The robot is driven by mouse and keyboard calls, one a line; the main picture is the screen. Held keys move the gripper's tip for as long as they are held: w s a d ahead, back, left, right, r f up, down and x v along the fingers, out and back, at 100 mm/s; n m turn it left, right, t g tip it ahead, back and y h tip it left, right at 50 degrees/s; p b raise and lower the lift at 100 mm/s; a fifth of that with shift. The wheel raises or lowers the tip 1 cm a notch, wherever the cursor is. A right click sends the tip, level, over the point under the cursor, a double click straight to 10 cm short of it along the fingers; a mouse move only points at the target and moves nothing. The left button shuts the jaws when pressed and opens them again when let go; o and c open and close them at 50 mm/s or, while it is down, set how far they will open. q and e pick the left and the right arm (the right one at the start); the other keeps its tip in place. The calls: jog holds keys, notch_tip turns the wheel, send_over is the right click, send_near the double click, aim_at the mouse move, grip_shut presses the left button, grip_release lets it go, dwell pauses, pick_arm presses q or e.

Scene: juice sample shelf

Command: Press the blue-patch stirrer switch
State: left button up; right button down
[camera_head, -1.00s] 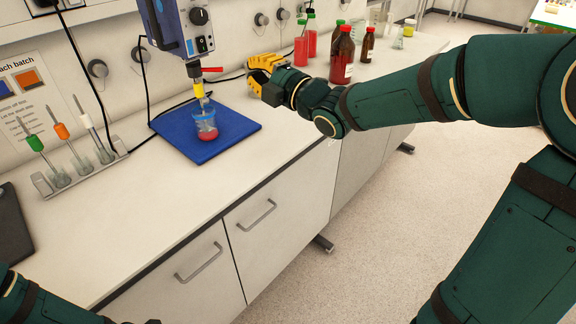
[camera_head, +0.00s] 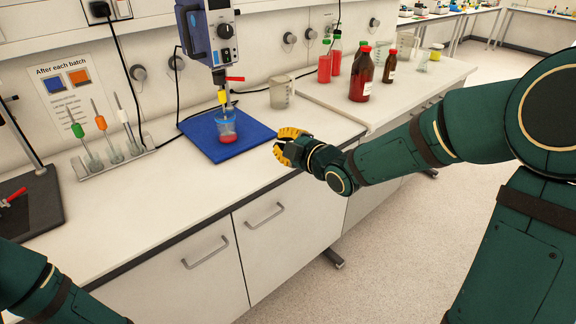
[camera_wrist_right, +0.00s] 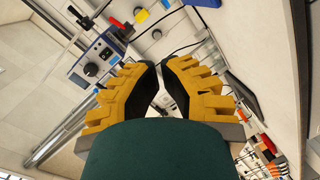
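The stirrer (camera_head: 195,30) is a blue overhead unit on the back wall, with a dark knob (camera_head: 225,30) on its grey front panel. A blue-cased unit with a dark knob also shows in the right wrist view (camera_wrist_right: 80,75). I cannot make out a blue-patched switch on it. A beaker of red liquid (camera_head: 227,128) stands under the stirrer on a blue mat (camera_head: 200,142). My right gripper (camera_head: 278,142) has yellow fingers and is beside the mat's right side, apart from the stirrer. In the right wrist view (camera_wrist_right: 158,66) its fingers are apart and empty. My left gripper is out of view.
A clear jug (camera_head: 282,92) stands behind my right gripper. Brown bottles (camera_head: 362,75) and red-filled bottles are further right. A rack (camera_head: 115,160) with coloured-handled tools is on the left. A notice (camera_head: 70,95) shows a blue and an orange square. The front counter is clear.

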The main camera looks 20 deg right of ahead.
jog(key=shift+s+a+f+m+g, duration=0.2)
jog(key=shift+f+m, duration=0.15)
jog(key=shift+f, duration=0.5)
jog(key=shift+s+a+f+m+g, duration=0.1)
jog(key=shift+f+m+g, duration=0.15)
jog(key=shift+f, duration=0.55)
jog(key=shift+s+a+f+m+g, duration=0.15)
jog(key=shift+f+m, duration=0.25)
jog(key=shift+f, duration=0.45)
jog(key=s+a+f+m+g, duration=0.2)
jog(key=s+f+m, duration=0.1)
jog(key=f, duration=0.4)
jog(key=s+a+f+m+g+h, duration=0.1)
jog(key=s+f+m+g, duration=0.15)
jog(key=f, duration=0.45)
jog(key=s+a+f+m+g, duration=0.2)
jog(key=s+f+m, duration=0.1)
jog(key=f, duration=0.4)
jog(key=s+a+f+m+g, duration=0.2)
jog(key=s+f+m, duration=0.1)
jog(key=s+f, duration=0.2)
jog(key=s+a+f+m+g, duration=0.2)
jog(key=s+f, duration=0.4)
jog(key=s, duration=0.3)
jog(key=shift+s+a+f+m+g, duration=0.15)
jog(key=shift+s+a+m+g, duration=0.2)
jog(key=shift+m+g, duration=0.55)
jog(key=shift+w, duration=0.15)
